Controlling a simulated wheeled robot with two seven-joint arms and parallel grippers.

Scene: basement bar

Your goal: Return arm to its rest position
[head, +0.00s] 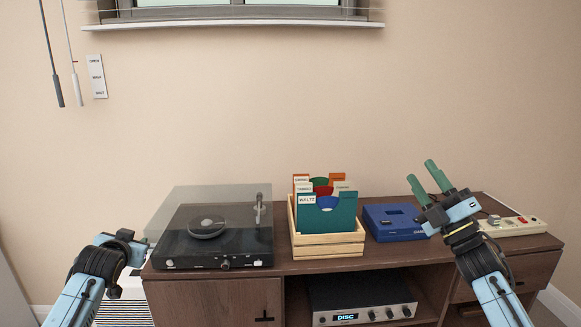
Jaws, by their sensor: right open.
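My right arm (492,285) comes up from the lower right. Its gripper (421,171) has two green fingers that stand apart with nothing between them, so it is open and empty. In the picture it sits in front of the right part of the cabinet top, over the right edge of the blue box. My left arm (85,285) comes in from the lower left, and its gripper end (120,242) is beside the cabinet's left end. No fingers show there, so I cannot tell its opening.
A wooden cabinet (215,296) holds a turntable (220,240) under a clear lid, a wooden crate (328,245) of record sleeves, a blue box (392,222) and a cream power strip (515,226). A silver amplifier (362,310) sits on its shelf. Two rods (57,88) hang at upper left.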

